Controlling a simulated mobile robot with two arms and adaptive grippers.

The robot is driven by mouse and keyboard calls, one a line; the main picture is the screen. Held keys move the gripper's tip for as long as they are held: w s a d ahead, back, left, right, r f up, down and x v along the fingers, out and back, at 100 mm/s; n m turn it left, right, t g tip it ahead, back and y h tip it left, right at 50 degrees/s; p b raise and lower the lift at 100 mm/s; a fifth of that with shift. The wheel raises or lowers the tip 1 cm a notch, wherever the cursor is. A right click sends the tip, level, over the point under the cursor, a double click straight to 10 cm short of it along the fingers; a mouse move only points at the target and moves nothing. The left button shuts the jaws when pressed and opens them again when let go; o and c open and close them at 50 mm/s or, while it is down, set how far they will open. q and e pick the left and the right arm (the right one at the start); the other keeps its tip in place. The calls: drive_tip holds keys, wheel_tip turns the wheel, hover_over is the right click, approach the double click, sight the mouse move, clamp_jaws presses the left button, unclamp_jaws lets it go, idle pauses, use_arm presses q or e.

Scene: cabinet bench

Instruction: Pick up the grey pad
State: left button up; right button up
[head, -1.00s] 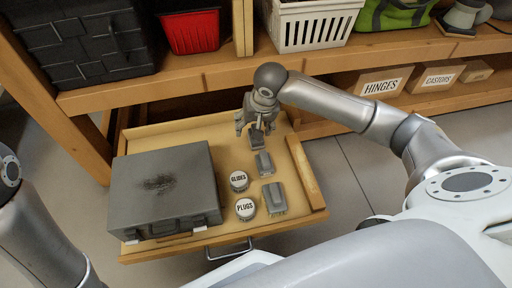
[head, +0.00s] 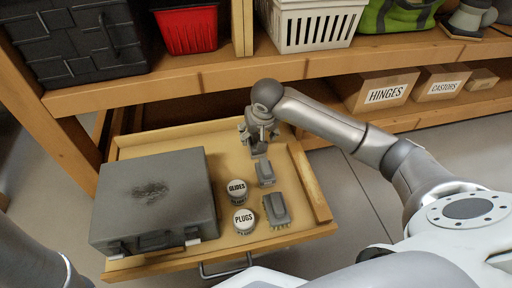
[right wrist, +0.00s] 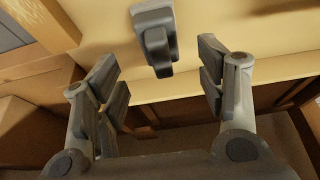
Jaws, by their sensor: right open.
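The grey pad (head: 259,149) appears to be the small grey block near the back of the open drawer, partly covered by my right gripper (head: 259,136). In the right wrist view the pad (right wrist: 155,38) shows at top centre, with a darker raised part. My right gripper (right wrist: 160,85) is open there, its two fingers spread to either side below the pad, and nothing is between them. My left gripper is out of view; only part of the left arm shows at lower left.
Another small grey block (head: 265,173) and a grey brush-like piece (head: 277,209) lie nearer the drawer front. GLIDES (head: 237,191) and PLUGS (head: 244,220) jars stand left of them. A grey case (head: 155,200) fills the drawer's left side. A wooden shelf (head: 220,72) runs behind.

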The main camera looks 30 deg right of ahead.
sight(256, 136)
drive_tip(key=b+x, duration=0.3)
drive_tip(key=shift+w+f, duration=0.2)
drive_tip(key=shift+w+d+f+b, duration=0.1)
drive_tip(key=shift+w+f+b, duration=0.2)
drive_tip(key=shift+f+b, duration=0.25)
drive_tip(key=c, duration=1.1)
drive_tip(key=shift+r, duration=0.1)
